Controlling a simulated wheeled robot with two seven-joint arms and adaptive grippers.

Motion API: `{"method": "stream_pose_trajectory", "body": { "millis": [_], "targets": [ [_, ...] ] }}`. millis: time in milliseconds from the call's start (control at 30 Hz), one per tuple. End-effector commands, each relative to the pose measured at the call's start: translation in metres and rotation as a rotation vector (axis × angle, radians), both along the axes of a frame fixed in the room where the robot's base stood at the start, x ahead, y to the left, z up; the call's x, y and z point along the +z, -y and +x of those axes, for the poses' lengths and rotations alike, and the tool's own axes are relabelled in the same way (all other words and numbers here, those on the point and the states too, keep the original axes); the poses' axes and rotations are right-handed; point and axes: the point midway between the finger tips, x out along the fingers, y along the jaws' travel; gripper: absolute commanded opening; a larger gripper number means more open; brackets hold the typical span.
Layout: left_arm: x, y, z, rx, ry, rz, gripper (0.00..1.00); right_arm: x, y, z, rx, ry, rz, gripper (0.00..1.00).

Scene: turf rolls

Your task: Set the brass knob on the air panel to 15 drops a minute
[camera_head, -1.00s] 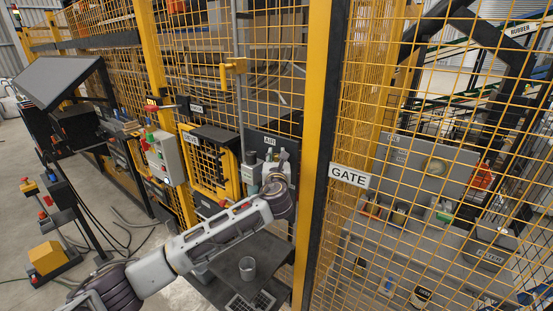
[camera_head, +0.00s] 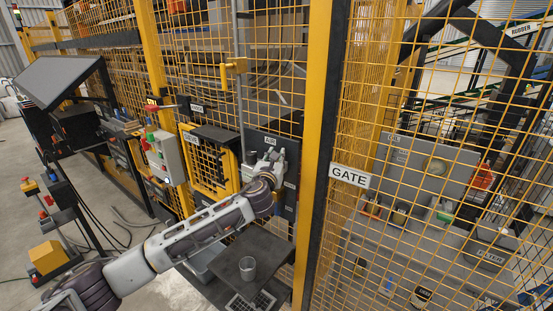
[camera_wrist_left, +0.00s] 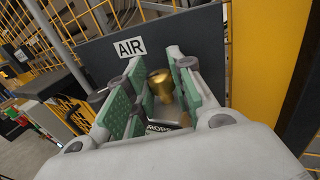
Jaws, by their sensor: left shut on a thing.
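The air panel (camera_head: 288,150) is a dark plate on the yellow fence, with an AIR label that also shows in the left wrist view (camera_wrist_left: 129,47). The brass knob (camera_wrist_left: 160,84) sticks out from the panel in the left wrist view. My left gripper (camera_wrist_left: 158,92) is at the panel, its green pads on either side of the knob and shut on it. In the head view the left gripper (camera_head: 270,158) covers the knob. A label below the knob is partly hidden by the fingers, so the setting cannot be read. My right gripper is not in view.
A yellow-framed mesh hatch (camera_head: 209,165) and a grey button box (camera_head: 166,158) are left of the panel. Below is a dark shelf (camera_head: 228,262) with a grey cup (camera_head: 247,268). A yellow post (camera_head: 314,150) and the GATE sign (camera_head: 349,175) stand to the right.

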Motion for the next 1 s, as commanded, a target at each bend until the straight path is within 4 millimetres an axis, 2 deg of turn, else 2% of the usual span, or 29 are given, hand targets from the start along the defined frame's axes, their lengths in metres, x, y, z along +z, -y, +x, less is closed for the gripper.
{"method": "stream_pose_trajectory", "body": {
  "millis": [1000],
  "targets": [
    [0.0012, -0.0081, 0.0042, -0.491, 0.001, 0.002, 0.0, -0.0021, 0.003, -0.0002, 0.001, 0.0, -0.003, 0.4]
  ]
}}
